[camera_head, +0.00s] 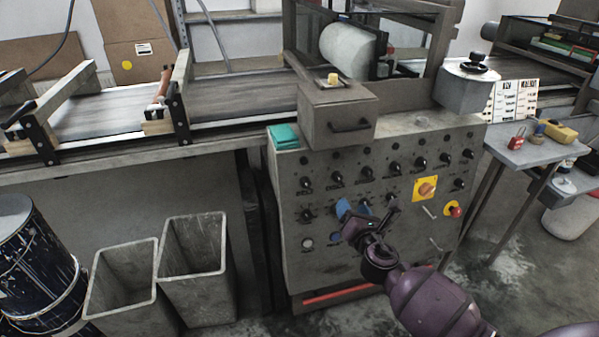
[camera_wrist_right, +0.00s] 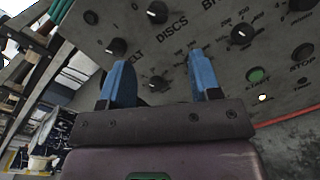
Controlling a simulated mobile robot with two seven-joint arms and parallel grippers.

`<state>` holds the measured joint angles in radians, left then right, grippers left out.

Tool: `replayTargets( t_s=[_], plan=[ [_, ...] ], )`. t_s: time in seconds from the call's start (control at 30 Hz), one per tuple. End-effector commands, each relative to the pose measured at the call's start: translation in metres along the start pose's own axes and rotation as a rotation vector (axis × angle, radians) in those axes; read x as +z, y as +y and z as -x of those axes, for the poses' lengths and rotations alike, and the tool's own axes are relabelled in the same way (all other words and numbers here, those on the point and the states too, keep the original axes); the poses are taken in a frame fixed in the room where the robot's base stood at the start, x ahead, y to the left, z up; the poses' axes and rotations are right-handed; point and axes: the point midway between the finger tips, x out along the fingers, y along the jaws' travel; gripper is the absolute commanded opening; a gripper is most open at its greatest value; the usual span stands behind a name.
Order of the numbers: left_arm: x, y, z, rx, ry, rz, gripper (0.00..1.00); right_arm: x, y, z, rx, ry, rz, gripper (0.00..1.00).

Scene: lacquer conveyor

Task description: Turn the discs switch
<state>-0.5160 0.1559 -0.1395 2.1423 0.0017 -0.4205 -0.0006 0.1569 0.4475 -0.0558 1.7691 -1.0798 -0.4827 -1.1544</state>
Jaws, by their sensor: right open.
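The grey control panel (camera_head: 350,187) carries rows of black knobs. In the right wrist view the DISCS label (camera_wrist_right: 172,28) is legible, with a black knob (camera_wrist_right: 157,12) just above it. Another knob (camera_wrist_right: 116,46) is by the BELT label. I cannot tell for certain which knob belongs to which label. My right gripper (camera_head: 354,207) is in front of the lower panel; in the wrist view its blue fingers (camera_wrist_right: 160,74) are apart with no knob held between them. A lower knob (camera_wrist_right: 157,82) shows between and beyond them. My left gripper is not in view.
A red emergency button (camera_head: 454,211) and a yellow-plated switch (camera_head: 427,189) are on the panel's right side. A box with a handle (camera_head: 337,116) stands on top. Two grey bins (camera_head: 192,270) stand at left; a side table (camera_head: 530,153) is at right.

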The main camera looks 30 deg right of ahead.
Motion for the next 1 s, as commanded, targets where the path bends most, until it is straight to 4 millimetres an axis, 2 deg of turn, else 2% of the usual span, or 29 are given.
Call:
replayTargets(
  t_s=[0.1, 0.2, 0.47, 0.73, 1.0],
  plan=[
    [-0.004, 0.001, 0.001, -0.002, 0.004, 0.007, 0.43, 0.003, -0.002, 0.001, -0.005, -0.028, 0.208, 0.57],
    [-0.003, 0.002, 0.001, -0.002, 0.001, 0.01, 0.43, 0.004, -0.002, 0.001, -0.009, -0.033, 0.298, 0.57],
    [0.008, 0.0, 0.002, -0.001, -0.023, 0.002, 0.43, 0.004, -0.002, -0.01, -0.01, -0.032, 0.348, 0.57],
    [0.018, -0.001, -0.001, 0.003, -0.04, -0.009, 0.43, 0.004, -0.004, -0.052, -0.012, -0.03, 0.347, 0.57],
    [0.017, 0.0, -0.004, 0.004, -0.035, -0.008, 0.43, 0.005, -0.004, -0.091, -0.01, -0.029, 0.345, 0.57]
  ],
)
